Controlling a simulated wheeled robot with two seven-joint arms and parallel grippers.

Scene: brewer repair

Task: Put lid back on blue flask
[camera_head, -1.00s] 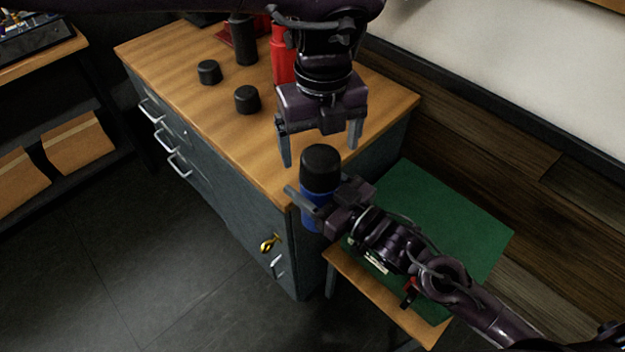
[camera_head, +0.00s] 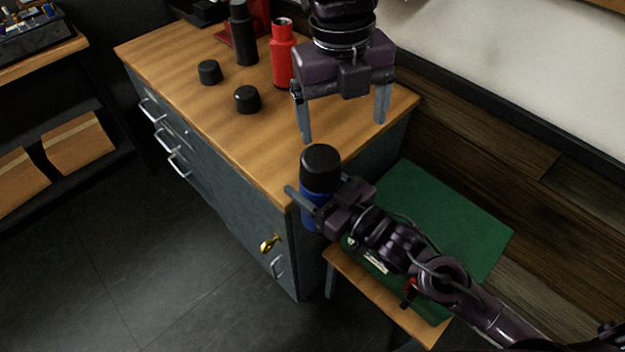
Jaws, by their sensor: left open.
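The blue flask (camera_head: 311,217) is upright beside the cabinet's front corner, with a black lid (camera_head: 320,166) sitting on its top. My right gripper (camera_head: 318,204) is shut around the flask's blue body from the right; one finger shows in front and the other is largely hidden. My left gripper (camera_head: 343,129) is open and empty, pointing down above and slightly right of the lid, apart from it. From this view I cannot tell whether the lid is fully seated.
On the wooden cabinet top (camera_head: 190,45) stand a red flask without a lid (camera_head: 282,60), a black flask (camera_head: 243,40) and two loose black lids (camera_head: 247,99) (camera_head: 209,72). A green-topped small table (camera_head: 440,220) is under my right arm. A gold key (camera_head: 270,243) sticks out of the cabinet front.

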